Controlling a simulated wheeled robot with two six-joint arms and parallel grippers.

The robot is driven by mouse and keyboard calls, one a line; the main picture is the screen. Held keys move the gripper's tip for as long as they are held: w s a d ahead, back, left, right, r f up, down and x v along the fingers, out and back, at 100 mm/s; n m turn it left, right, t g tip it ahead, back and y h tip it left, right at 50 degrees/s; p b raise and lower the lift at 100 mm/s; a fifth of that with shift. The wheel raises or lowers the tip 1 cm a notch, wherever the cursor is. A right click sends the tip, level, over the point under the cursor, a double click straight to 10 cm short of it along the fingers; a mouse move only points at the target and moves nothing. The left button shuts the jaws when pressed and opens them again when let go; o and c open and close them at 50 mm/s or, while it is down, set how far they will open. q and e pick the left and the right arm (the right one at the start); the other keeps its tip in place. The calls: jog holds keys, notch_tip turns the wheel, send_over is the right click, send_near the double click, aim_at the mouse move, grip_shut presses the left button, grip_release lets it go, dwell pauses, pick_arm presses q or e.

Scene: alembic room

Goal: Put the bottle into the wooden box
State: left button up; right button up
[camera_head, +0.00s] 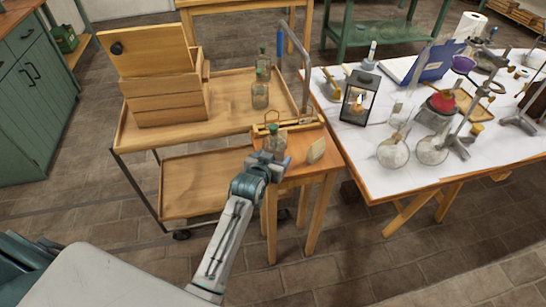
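The wooden box (172,100) stands on the left of the wooden cart's top, with its lid (148,50) raised. A clear glass bottle (276,142) with a green stopper is upright at the small wooden stand. Two similar bottles stand on the cart: one nearer (260,95) and one farther back (263,62). My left gripper (270,160) is at the near side of the bottle at the stand and hides its lower part. I cannot tell whether its fingers touch or grip the bottle. My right gripper is out of view.
A pale object (316,150) lies on the stand (328,165) right of the bottle. The cart top (226,112) is bare between box and bottles. A table (370,165) with glassware and a lantern (360,98) is at the right.

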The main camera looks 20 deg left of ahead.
pick_arm(q)
jog(key=shift+o, duration=0.6)
jog(key=shift+r, duration=0.1)
jog(key=shift+s, duration=0.15)
jog(key=b+v, duration=0.1)
jog(key=v, duration=1)
jog(key=shift+s+r, duration=0.3)
